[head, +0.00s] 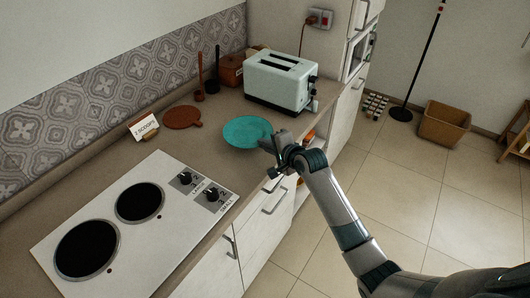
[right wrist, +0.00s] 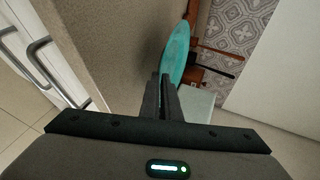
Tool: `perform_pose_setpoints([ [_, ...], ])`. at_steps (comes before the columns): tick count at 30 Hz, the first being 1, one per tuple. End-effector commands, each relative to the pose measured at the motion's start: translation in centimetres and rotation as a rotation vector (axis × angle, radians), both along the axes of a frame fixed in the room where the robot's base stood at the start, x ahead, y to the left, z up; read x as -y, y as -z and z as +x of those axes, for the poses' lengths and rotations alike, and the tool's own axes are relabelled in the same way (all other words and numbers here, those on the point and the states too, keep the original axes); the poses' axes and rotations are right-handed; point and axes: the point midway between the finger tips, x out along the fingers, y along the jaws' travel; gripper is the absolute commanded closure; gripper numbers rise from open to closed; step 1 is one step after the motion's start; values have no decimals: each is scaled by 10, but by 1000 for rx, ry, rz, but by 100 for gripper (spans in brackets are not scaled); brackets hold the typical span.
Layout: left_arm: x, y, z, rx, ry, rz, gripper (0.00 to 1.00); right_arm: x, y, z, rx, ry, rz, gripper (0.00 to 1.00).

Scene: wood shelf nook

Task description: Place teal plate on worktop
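The teal plate (head: 248,131) is level, at the worktop's (head: 222,107) front edge, in front of the toaster. In the right wrist view the plate (right wrist: 178,52) shows nearly edge-on, beyond my fingertips. My right gripper (head: 270,146) is at the plate's near right rim. In the wrist view its fingers (right wrist: 161,78) are close together, with the rim running in between them, so it looks shut on the plate. I cannot tell whether the plate's underside touches the worktop. My left gripper is not in view.
A pale green toaster (head: 281,80) stands behind the plate. A brown round board (head: 183,117), a small sign (head: 143,126) and dark utensils (head: 214,72) are along the wall. A white hob (head: 135,225) fills the left front. Bare worktop lies between hob and plate.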

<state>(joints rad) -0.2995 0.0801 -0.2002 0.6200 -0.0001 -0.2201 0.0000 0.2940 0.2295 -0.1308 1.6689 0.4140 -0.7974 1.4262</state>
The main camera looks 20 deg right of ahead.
Motion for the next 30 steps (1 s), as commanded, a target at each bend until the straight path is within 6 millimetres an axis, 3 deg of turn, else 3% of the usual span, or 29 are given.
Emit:
perform_pose_setpoints([
  [7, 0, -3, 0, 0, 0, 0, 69, 0, 3, 0, 1, 0, 0, 100],
  [17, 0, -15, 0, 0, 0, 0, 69, 1, 37, 0, 1, 0, -1, 100],
  [29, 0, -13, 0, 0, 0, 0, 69, 0, 42, 0, 2, 0, 1, 100],
  [30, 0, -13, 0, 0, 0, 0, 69, 0, 42, -1, 0, 0, 0, 89],
])
